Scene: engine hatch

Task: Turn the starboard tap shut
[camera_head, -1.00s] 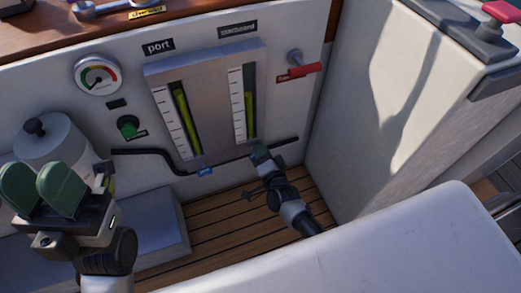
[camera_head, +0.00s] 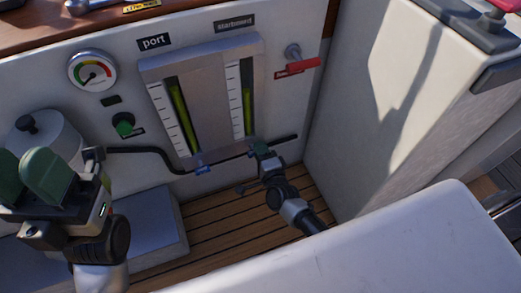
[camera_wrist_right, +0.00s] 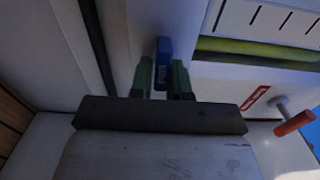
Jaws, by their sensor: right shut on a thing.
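The starboard tap has a blue handle, seen in the right wrist view (camera_wrist_right: 163,62) between my green fingertips. In the head view my gripper hides it, under the starboard sight glass (camera_head: 248,98). My right gripper (camera_head: 259,148) is shut on that handle; its two fingers flank it in the right wrist view (camera_wrist_right: 161,80). The blue port tap (camera_head: 203,169) sits on the pipe under the port sight glass (camera_head: 180,115), apart from my gripper. My left gripper (camera_head: 28,178) is raised at the left, its green pads apart and nothing seen between them.
A red-handled lever (camera_head: 298,67) sticks out right of the gauge panel. A round dial (camera_head: 92,71), a green knob (camera_head: 124,125) and a grey canister (camera_head: 45,135) are at left. A white wall (camera_head: 370,90) bounds the right. The slatted floor (camera_head: 235,225) below is mostly clear.

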